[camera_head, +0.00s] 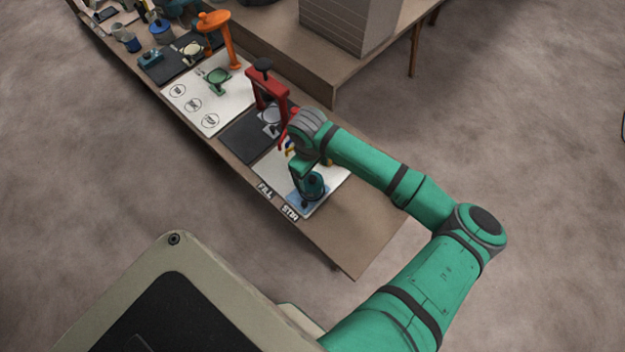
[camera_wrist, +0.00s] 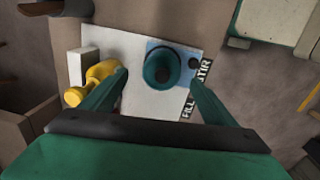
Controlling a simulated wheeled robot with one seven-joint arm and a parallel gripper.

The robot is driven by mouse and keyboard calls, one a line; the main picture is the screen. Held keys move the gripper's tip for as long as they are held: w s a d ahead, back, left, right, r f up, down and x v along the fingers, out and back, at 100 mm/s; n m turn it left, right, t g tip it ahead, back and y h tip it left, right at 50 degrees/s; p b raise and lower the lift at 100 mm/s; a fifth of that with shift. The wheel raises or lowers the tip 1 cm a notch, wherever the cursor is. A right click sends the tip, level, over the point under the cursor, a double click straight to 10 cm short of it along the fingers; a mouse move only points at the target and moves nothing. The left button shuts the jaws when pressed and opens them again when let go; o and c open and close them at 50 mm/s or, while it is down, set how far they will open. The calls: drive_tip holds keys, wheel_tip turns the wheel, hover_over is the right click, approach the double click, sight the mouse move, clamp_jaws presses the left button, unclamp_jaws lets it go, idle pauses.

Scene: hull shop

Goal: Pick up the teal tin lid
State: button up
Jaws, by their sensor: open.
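In the wrist view a round teal tin (camera_wrist: 150,76), with its lid (camera_wrist: 166,66) seen from above, sits on the blue patch of a white board (camera_wrist: 118,45). My gripper (camera_wrist: 157,78) is open, with one finger to each side of the tin, and nothing is held. In the head view the teal tin (camera_head: 313,187) shows on the board near the table's end, below my gripper (camera_head: 308,178). My gripper and arm partly hide it there. I cannot tell whether the fingers touch it.
A yellow object (camera_wrist: 92,84) stands close beside my left finger in the wrist view. A red stand (camera_head: 270,90) and an orange stand (camera_head: 222,35) stand further along the table (camera_head: 345,235). The table's near end is bare. FILL and STIR labels (camera_head: 290,213) lie along its edge.

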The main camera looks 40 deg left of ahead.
sight(313, 178)
drive_tip(key=shift+f, duration=2.15)
drive_tip(key=c, duration=1.2)
drive_tip(key=shift+o, duration=0.2)
drive_tip(key=shift+r, duration=0.15)
